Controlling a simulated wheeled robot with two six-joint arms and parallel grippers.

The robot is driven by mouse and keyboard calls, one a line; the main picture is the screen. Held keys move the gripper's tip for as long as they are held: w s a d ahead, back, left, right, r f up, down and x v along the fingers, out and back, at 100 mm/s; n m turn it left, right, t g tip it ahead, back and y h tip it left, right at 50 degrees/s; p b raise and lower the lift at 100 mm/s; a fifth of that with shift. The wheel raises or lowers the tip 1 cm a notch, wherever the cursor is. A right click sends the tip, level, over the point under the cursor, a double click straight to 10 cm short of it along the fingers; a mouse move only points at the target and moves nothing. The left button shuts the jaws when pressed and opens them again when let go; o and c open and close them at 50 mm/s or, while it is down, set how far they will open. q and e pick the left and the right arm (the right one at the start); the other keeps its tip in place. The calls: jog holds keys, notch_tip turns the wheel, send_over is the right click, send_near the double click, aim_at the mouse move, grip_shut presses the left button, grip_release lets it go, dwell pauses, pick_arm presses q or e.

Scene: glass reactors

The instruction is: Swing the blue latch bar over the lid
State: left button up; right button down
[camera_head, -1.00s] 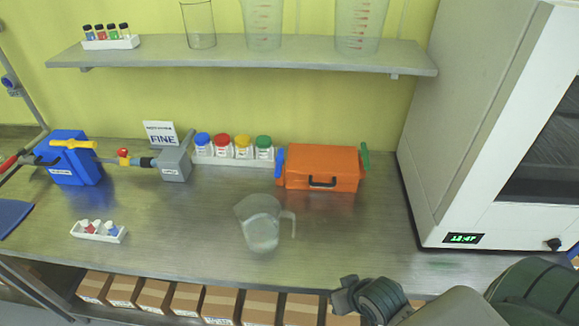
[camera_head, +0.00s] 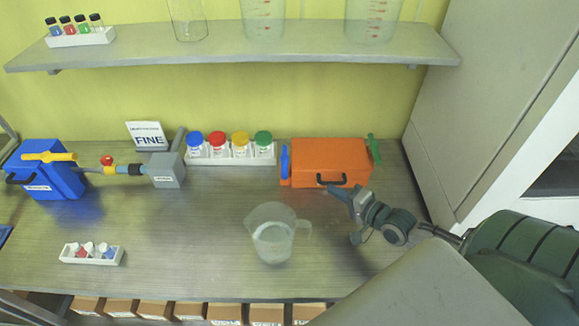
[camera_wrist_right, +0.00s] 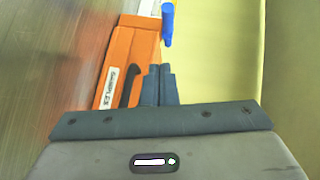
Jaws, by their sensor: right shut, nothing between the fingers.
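The orange case (camera_head: 330,153) stands at the back right of the bench, with a black handle (camera_head: 330,181) on its front. The blue latch bar (camera_head: 285,164) stands upright at the case's left end, not across the lid. It also shows in the right wrist view as a blue bar (camera_wrist_right: 167,24) beyond the case (camera_wrist_right: 115,70). A green bar (camera_head: 374,149) is at the case's right end. My right gripper (camera_head: 332,190) is shut and empty, its fingertips close to the handle; whether they touch it I cannot tell. My left gripper is not in view.
A clear jug (camera_head: 272,235) stands in front of the case, left of my right gripper. A rack of jars with coloured lids (camera_head: 228,156) stands left of the latch bar. A large white machine (camera_head: 480,110) borders the right side. The shelf (camera_head: 240,52) hangs above.

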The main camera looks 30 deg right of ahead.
jog(key=b, duration=0.9)
send_near(288, 167)
jog(key=w+d+f, duration=0.1)
jog(key=w+d, duration=0.1)
jog(key=w, duration=0.2)
jog(key=a+b, duration=0.1)
jog(key=w+a, duration=0.1)
jog(key=a, duration=0.1)
jog(key=shift+w+a+f+m+t+b, duration=0.2)
jog(key=shift+a+f+m+t+b, duration=0.05)
jog(key=shift+m+t+b, duration=0.1)
